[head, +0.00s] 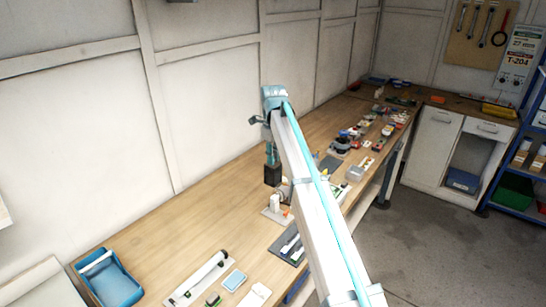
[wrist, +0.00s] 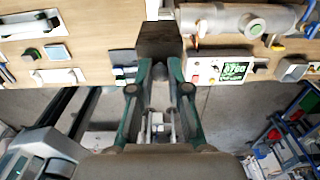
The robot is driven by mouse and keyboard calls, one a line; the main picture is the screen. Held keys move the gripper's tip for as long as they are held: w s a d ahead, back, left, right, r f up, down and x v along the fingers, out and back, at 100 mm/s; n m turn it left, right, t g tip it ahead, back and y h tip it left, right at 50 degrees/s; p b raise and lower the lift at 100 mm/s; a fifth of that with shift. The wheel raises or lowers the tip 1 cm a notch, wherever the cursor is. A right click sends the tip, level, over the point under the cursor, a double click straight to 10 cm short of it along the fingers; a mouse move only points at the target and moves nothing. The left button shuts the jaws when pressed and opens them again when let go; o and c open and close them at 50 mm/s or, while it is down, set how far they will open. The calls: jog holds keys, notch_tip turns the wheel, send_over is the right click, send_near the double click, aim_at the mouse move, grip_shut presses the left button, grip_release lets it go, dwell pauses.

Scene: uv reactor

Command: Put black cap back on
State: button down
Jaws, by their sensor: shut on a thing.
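My gripper (head: 271,156) is shut on the black cap (head: 272,174), a dark block-shaped piece held above the bench. In the wrist view the same cap (wrist: 160,40) sits between my fingertips (wrist: 160,62). A grey cylindrical body (wrist: 215,20) with a round green-centred face lies at the upper right of the wrist view, apart from the cap. It seems to be the pale piece (head: 275,203) on a board below the cap in the head view, partly hidden by my arm. The cap's underside is hidden.
A control panel with a green display (wrist: 235,70) stands beside the cylinder. A white tube on a board (head: 200,278), a blue pad (head: 235,279) and a blue tray (head: 118,284) are at the bench's near left. Bare wood (head: 190,220) lies left of the cap.

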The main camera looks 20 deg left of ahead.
jog(key=shift+f+b, duration=0.7)
jog(key=shift+f, duration=2.2)
jog(key=shift+f+b, duration=1.05)
jog(key=shift+f, duration=3.65)
jog(key=c, duration=1)
grip_release()
jog(key=shift+c, duration=0.2)
